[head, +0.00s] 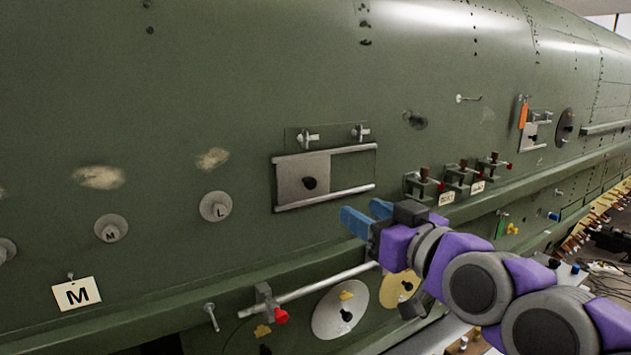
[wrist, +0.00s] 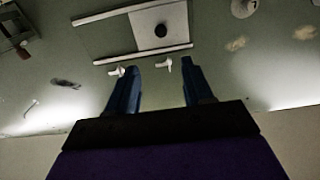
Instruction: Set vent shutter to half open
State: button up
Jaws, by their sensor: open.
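The vent shutter (head: 291,186) is a silver plate with a black knob (head: 309,183), held between two silver rails on the green fuselage. The plate covers the left part of the rail span, and the right part shows green. In the wrist view, which looks inverted, the shutter plate (wrist: 175,18) and its knob (wrist: 160,30) show beyond my fingers. My gripper (head: 366,214) has blue fingers, open and empty, to the right of and below the shutter in the head view. In the wrist view my gripper (wrist: 159,68) appears apart from the knob.
Two small latches (head: 308,137) sit above the shutter. Several dark clamps (head: 462,177) with red tips stand to the right. A long silver bar (head: 325,284) and round discs (head: 341,312) lie below.

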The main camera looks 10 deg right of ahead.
aim_at(313, 184)
jog(key=p+x, duration=0.3)
jog(key=x, duration=1)
jog(key=shift+w+a+f, duration=0.1)
jog(key=shift+w+a, duration=0.1)
jog(key=shift+p+x, duration=0.35)
jog(key=shift+x, duration=0.45)
jog(key=shift+d, duration=0.1)
jog(key=shift+c, duration=0.3)
grip_shut()
